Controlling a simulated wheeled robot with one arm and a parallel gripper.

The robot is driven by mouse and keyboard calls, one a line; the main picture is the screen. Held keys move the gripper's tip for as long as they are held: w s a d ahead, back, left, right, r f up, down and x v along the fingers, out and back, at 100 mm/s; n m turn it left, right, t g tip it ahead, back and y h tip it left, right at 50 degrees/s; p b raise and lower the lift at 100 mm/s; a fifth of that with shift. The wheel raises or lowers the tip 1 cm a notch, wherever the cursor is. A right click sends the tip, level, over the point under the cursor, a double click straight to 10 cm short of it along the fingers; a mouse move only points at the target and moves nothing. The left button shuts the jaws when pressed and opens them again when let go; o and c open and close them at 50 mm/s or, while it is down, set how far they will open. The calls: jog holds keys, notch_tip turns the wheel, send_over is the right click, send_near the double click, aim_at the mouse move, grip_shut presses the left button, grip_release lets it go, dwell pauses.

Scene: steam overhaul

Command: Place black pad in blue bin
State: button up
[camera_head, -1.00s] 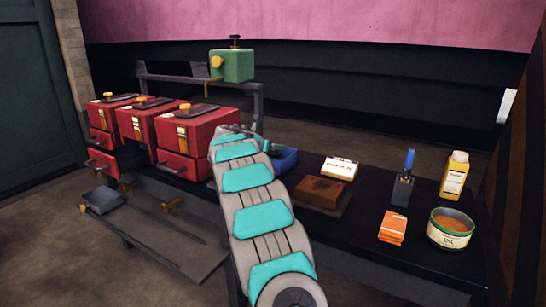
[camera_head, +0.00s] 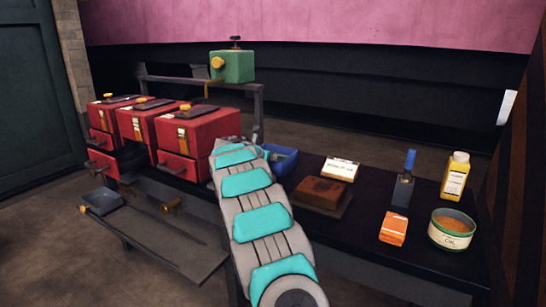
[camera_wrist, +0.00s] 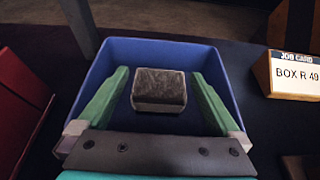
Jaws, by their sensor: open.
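The blue bin (camera_head: 287,158) stands on the dark bench, partly hidden behind my arm in the head view. In the wrist view, the bin (camera_wrist: 150,45) fills the middle. A dark, mottled grey-brown block-like pad (camera_wrist: 159,88) is inside it, near the middle. My gripper (camera_wrist: 158,85) is open, with its green fingers reaching into the bin on both sides of the pad. A gap shows between the pad and each finger. In the head view my gripper is hidden by my arm.
Red drawer boxes (camera_head: 205,132) stand to the left of the bin. A job card (camera_head: 341,169) and a brown block (camera_head: 321,193) are to its right. Further right are an orange box (camera_head: 393,228), a green tin (camera_head: 452,232) and a yellow bottle (camera_head: 456,177).

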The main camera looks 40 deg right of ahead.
jog(key=shift+a+r, duration=0.25)
jog(key=v, duration=1.1)
jog(key=shift+s+a+r+b, duration=0.15)
jog(key=shift+a+r+b, duration=0.05)
jog(key=shift+b, duration=0.1)
jog(key=s+a+m, duration=0.1)
jog(key=s, duration=0.2)
jog(key=s+a+m+g+y, duration=0.1)
jog(key=s+m, duration=0.1)
jog(key=s, duration=0.1)
jog(key=s+a+m+g, duration=0.1)
jog(key=s+m, duration=0.1)
jog(key=s, duration=0.1)
jog(key=shift+s+a+f+y, duration=0.3)
jog(key=shift+s+a, duration=0.1)
jog(key=s+a+f+m+g+y, duration=0.1)
jog(key=s+a+f+m+y, duration=0.2)
jog(key=s+a, duration=0.7)
jog(key=s+a+f+m+g+y, duration=0.2)
jog(key=s+a+m, duration=0.6)
jog(key=s, duration=0.9)
jog(key=s+a+f+m+g+y, duration=0.2)
jog(key=s+a+f+m+y, duration=0.4)
jog(key=s+a, duration=0.8)
notch_tip(320, 180, down, 2)
jog(key=shift+s, duration=0.35)
